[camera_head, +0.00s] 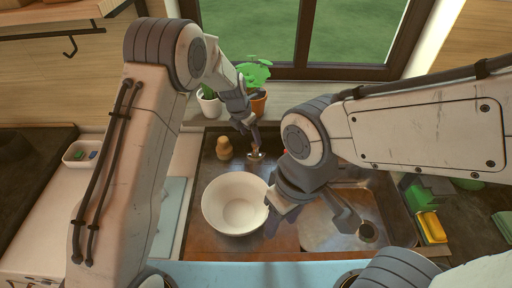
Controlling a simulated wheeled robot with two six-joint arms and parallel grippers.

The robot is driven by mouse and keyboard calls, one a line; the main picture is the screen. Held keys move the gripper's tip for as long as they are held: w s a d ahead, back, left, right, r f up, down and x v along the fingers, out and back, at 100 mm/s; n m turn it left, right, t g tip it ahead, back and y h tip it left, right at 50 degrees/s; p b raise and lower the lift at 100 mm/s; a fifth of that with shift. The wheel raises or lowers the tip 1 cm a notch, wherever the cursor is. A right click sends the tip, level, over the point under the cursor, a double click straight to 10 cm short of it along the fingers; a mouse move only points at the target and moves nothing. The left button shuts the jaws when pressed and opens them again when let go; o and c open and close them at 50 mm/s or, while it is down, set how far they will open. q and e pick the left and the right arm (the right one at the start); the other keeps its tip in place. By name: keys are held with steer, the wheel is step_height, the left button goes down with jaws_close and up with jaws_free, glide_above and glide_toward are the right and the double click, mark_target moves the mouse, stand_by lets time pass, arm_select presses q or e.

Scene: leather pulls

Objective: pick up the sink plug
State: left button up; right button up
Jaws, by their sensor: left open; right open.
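A small metallic disc with a brownish upright part (255,154), which looks like the sink plug, is on the brown counter behind the white bowl. My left gripper (250,134) is open, pointing down just above it; its fingertips partly cover it, and I cannot tell if they touch it. My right gripper (316,208) is open and empty over the left side of the metal sink (325,234), with its fingers spread. A dark round fitting (368,232) shows at the sink's right side; I cannot tell whether it is the drain.
A white bowl (221,203) stands between the grippers. A wooden shaker-like object (224,147) is left of the disc. Potted plants (258,102) stand on the sill behind my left gripper. A yellow sponge (433,227) is right of the sink.

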mark_target(256, 149)
arm_select(q)
steer(key=shift+x, duration=0.85)
steer(key=shift+w+d+f+p, duration=0.15)
steer(key=shift+d+f+p, duration=0.1)
steer(key=shift+f+p, duration=0.35)
steer(key=p+x, duration=0.1)
steer(key=x, duration=0.2)
steer(key=shift+w+d+p, duration=0.1)
steer(key=shift+d+p, duration=0.1)
steer(key=shift+p, duration=0.1)
steer(key=shift+w+f, duration=0.15)
steer(key=shift+f, duration=0.3)
jaws_close()
